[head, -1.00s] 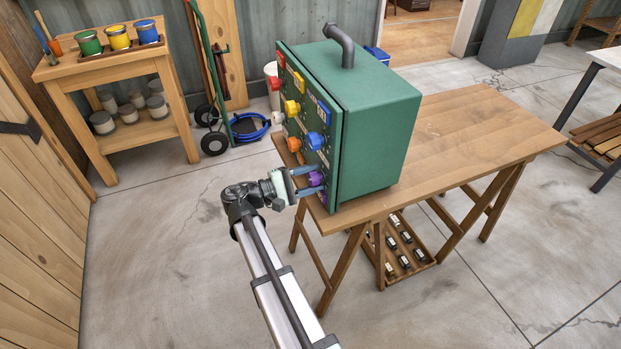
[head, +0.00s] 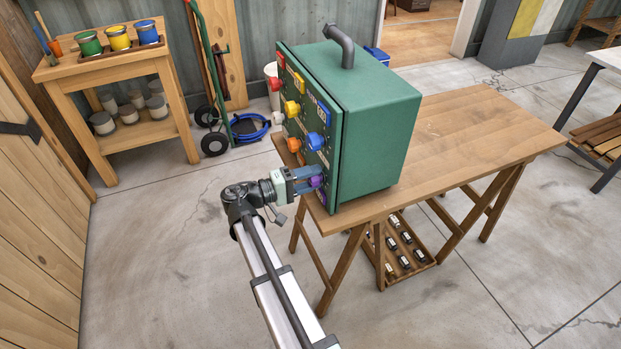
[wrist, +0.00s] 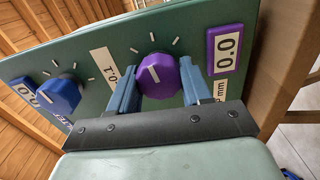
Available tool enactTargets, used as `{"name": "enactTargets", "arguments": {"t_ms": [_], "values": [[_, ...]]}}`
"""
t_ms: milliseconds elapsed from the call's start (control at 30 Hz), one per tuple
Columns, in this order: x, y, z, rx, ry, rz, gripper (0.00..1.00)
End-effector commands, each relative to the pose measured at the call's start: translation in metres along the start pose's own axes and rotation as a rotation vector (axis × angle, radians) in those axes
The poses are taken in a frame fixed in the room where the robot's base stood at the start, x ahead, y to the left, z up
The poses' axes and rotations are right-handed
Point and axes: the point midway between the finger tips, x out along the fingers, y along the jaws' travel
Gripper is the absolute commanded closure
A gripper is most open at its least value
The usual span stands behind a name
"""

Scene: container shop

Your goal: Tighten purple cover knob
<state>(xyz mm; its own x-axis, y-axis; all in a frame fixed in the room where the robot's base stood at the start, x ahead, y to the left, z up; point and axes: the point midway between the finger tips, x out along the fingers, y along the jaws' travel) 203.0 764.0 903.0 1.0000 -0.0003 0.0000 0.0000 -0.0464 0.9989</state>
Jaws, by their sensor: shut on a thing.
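The purple cover knob (head: 316,181) is at the lower part of the green machine's front panel. In the wrist view the purple knob (wrist: 158,76) sits between the two blue fingers of my gripper (wrist: 156,88), with its white pointer line tilted to the upper left. My gripper (head: 312,179) is shut on the knob, one finger on each side. A purple-framed readout (wrist: 227,49) beside it shows 0.0. Tick marks ring the knob.
The green machine (head: 380,130) stands on a wooden table (head: 480,130). A blue knob (head: 315,141), an orange knob (head: 294,145) and a yellow knob (head: 291,108) stick out of the same panel near my gripper.

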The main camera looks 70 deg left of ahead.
Motion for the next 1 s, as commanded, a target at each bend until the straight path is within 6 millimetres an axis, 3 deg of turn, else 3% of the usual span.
{"name": "enactTargets", "arguments": {"t_ms": [300, 833, 867, 1000], "values": [[-0.0004, 0.0005, -0.0004, 0.125, 0.001, 0.0, 0.82], [-0.0004, 0.0007, -0.0005, 0.151, 0.001, 0.0, 0.82], [-0.0004, 0.0007, -0.0005, 0.151, 0.001, 0.0, 0.51], [-0.0004, 0.0007, -0.0005, 0.15, 0.001, 0.0, 0.37]]}}
